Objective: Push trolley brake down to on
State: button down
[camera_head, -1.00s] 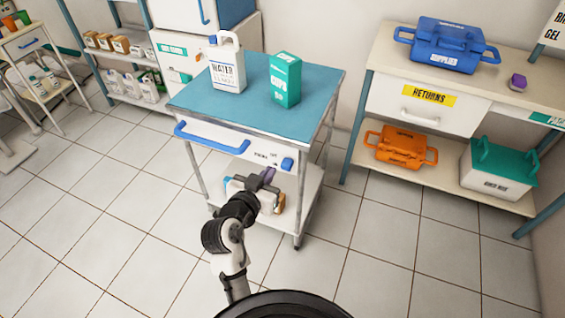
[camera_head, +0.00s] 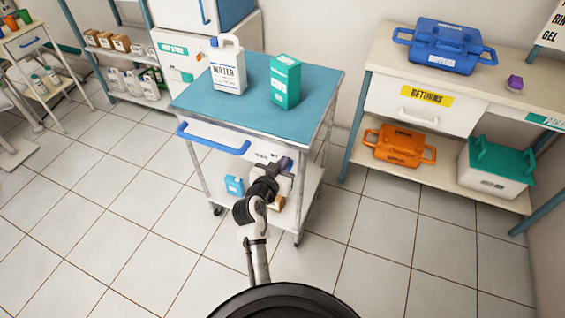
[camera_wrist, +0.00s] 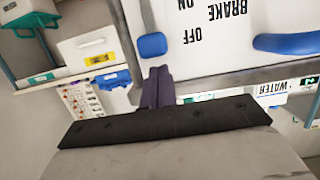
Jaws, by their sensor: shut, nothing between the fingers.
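The trolley has a blue top (camera_head: 255,75) and a white front panel. The blue brake lever (camera_wrist: 152,45) shows in the wrist view beside the upside-down word OFF, with ON further up the picture. My gripper (camera_head: 285,163) is shut and empty at the trolley's front right, and it hides the lever in the head view. In the wrist view the purple fingertips (camera_wrist: 158,72) are just short of the lever; I cannot tell whether they touch it.
A water jug (camera_head: 228,65) and a green carton (camera_head: 286,82) stand on the trolley top. A blue handle (camera_head: 213,138) runs along its front left. A blue item (camera_head: 234,186) sits on the lower shelf. A shelf unit with a returns drawer (camera_head: 425,105) stands right. The floor in front is clear.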

jog(key=shift+f, duration=0.25)
notch_tip(320, 180, down, 5)
jog(key=b, duration=0.4)
jog(key=shift+r+b, duration=0.15)
jog(key=shift+b, duration=0.15)
